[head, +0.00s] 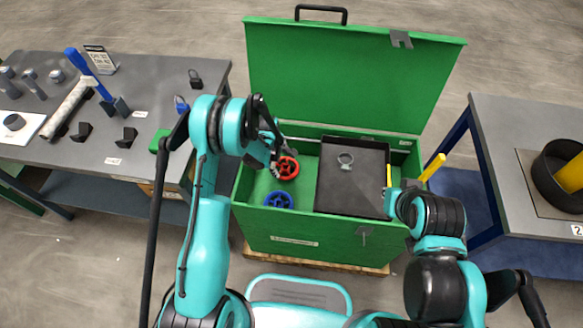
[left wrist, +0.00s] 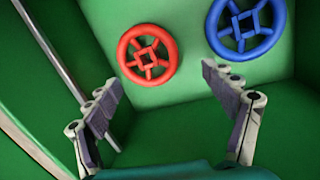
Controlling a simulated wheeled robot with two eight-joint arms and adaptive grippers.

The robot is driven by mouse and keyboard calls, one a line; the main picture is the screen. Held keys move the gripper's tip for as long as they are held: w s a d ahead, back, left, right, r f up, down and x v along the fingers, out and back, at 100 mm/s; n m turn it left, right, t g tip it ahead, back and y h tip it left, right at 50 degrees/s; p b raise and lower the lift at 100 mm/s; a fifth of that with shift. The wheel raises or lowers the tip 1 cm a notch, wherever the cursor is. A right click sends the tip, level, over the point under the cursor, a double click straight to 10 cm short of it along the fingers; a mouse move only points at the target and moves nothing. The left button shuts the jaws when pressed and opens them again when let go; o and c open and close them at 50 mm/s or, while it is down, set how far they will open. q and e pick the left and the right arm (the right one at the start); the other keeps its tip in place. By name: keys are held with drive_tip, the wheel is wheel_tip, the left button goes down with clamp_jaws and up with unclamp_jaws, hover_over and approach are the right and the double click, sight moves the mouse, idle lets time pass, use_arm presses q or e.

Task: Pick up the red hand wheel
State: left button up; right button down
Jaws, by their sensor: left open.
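The red hand wheel (head: 287,168) lies on the floor of the green box (head: 262,228), in its left part. In the left wrist view the red wheel (left wrist: 147,54) shows whole, with a square hub and spokes. My left gripper (head: 276,156) is inside the box opening, just beside the red wheel in the head view and partly over its edge. In the left wrist view my left gripper (left wrist: 160,77) is open and empty, with the red wheel beyond its fingertips. My right arm's end is over the box's right front corner; its fingers cannot be made out.
A blue hand wheel (head: 278,201) lies close in front of the red one. A dark tray (head: 352,205) with a grey ring fills the box's right part. The green lid (head: 345,75) stands open behind. Tables flank the box on both sides.

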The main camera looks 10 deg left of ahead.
use_arm(q)
drive_tip(key=b, duration=0.1)
hover_over(284, 171)
drive_tip(key=s, duration=0.2)
wheel_tip(284, 171, down, 4)
drive_tip(key=shift+s+f, duration=0.15)
drive_tip(key=shift+f, duration=0.1)
drive_tip(key=f+b, duration=0.1)
drive_tip(key=w+f+b, duration=0.1)
drive_tip(key=f, duration=0.1)
drive_tip(key=f+b, duration=0.1)
drive_tip(key=f, duration=0.1)
drive_tip(key=shift+w+f, duration=0.2)
drive_tip(key=shift+w, duration=0.15)
drive_tip(key=shift+r, duration=0.15)
drive_tip(key=shift+s, duration=0.1)
drive_tip(key=c, duration=1.3)
